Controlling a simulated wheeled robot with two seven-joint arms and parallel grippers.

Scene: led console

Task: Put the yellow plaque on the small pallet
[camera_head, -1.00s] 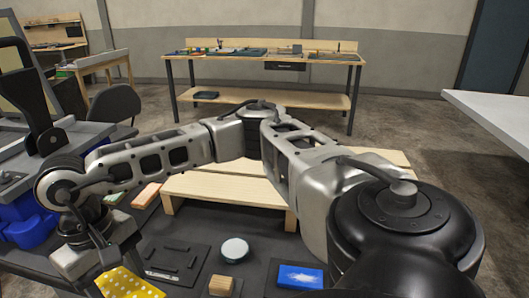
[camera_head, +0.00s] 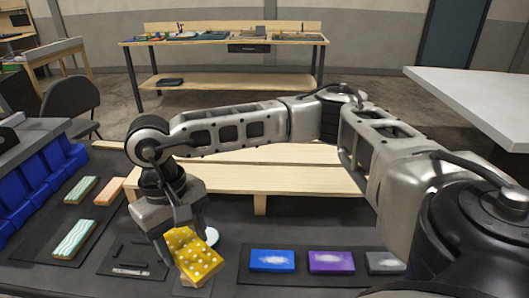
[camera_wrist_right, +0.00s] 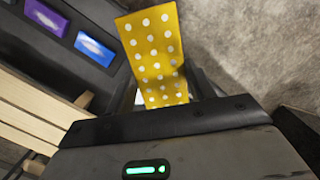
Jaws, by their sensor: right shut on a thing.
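The yellow plaque (camera_head: 200,258) with white dots is held tilted by my right gripper (camera_head: 186,230) above the front of the dark work table. In the right wrist view the plaque (camera_wrist_right: 152,45) sticks out from between the jaws, which are shut on it. The small pallet (camera_head: 260,178), made of pale wooden slats, lies behind the plaque, partly hidden by my right arm. Its slats also show at the left of the right wrist view (camera_wrist_right: 35,100). The plaque is apart from the pallet. My left gripper is not in view.
A white round disc (camera_head: 212,236) is partly hidden behind the plaque. Blue (camera_head: 272,260), purple (camera_head: 331,261) and grey (camera_head: 385,262) tiles lie to its right. Striped tiles (camera_head: 73,238) and blue bins (camera_head: 30,180) are at the left.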

